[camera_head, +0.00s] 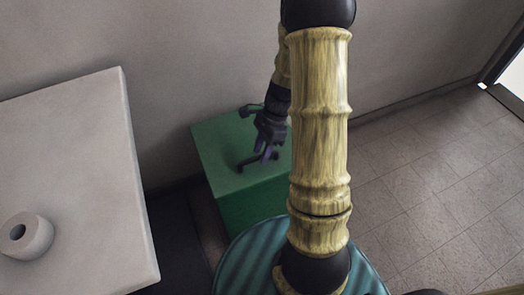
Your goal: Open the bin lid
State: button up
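The bin (250,210) is a green box standing against the wall, left of my arm. Its flat green lid (215,145) lies level on top and looks closed. A dark bar-like handle (243,167) shows on the lid. My gripper (264,155) points down at the lid from the far side, with its dark fingers at the handle. I cannot tell whether the fingers are closed around the handle or only beside it. My arm hides the right part of the bin and lid.
A pale table or counter (80,150) stands at the left with a white roll (25,236) near its front. The grey wall (190,60) is close behind the bin. Tiled floor (430,190) is clear at the right, with a door frame (500,60) at the far right.

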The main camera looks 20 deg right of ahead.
grip_shut()
jog(key=shift+r+p, duration=0.25)
jog(key=shift+p, duration=0.1)
